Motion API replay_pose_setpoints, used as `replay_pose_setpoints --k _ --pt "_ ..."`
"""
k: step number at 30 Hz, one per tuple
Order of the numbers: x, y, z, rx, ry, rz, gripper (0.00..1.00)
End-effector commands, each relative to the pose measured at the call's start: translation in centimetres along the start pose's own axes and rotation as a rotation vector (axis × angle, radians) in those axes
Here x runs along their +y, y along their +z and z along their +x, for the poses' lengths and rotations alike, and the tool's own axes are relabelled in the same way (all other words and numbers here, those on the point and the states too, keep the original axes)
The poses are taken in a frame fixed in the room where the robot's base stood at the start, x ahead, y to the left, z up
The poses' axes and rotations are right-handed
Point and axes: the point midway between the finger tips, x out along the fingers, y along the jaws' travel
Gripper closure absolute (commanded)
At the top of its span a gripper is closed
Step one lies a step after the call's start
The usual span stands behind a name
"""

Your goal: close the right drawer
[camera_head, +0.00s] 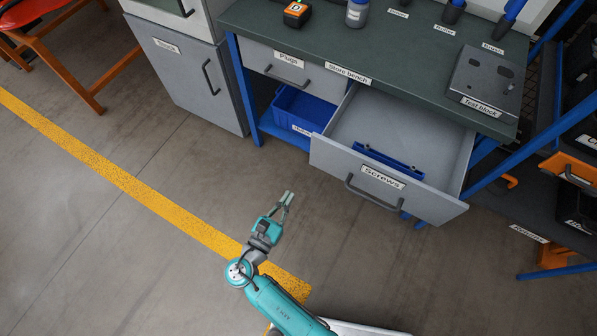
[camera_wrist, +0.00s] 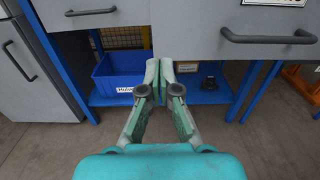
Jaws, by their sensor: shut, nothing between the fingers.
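The right drawer (camera_head: 345,165), labelled Screws, is pulled well out from the bench in the head view. Its grey front has a dark bar handle (camera_head: 373,196), and a blue tray (camera_head: 390,160) lies inside. In the wrist view the drawer front (camera_wrist: 225,35) fills the upper right, with its handle (camera_wrist: 268,37) at the right. My gripper (camera_head: 288,197) is shut and empty. It is to the left of the drawer front and in front of the bench, apart from the drawer. In the wrist view my fingertips (camera_wrist: 159,68) are together, appearing below the drawer front's left part.
The left drawer (camera_head: 283,65), labelled Plugs, looks shut. A blue bin (camera_head: 300,108) stands on the low shelf beneath it. A grey cabinet (camera_head: 185,75) is at the left. A test block (camera_head: 484,80) lies on the bench top (camera_head: 385,52). The floor before the bench is clear.

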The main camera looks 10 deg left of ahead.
Motion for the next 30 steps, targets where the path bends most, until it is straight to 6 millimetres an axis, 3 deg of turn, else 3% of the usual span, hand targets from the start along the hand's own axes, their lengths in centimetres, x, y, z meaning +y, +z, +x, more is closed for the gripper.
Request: replay_pose_setpoints --k 5,21,30 --pt "-0.1 0.0 2.1 0.000 -0.006 0.001 1.00" --pt "-0.2 0.0 11.6 0.002 -0.005 0.004 1.00" --pt "-0.1 -0.1 13.7 0.003 -0.001 0.003 1.00"
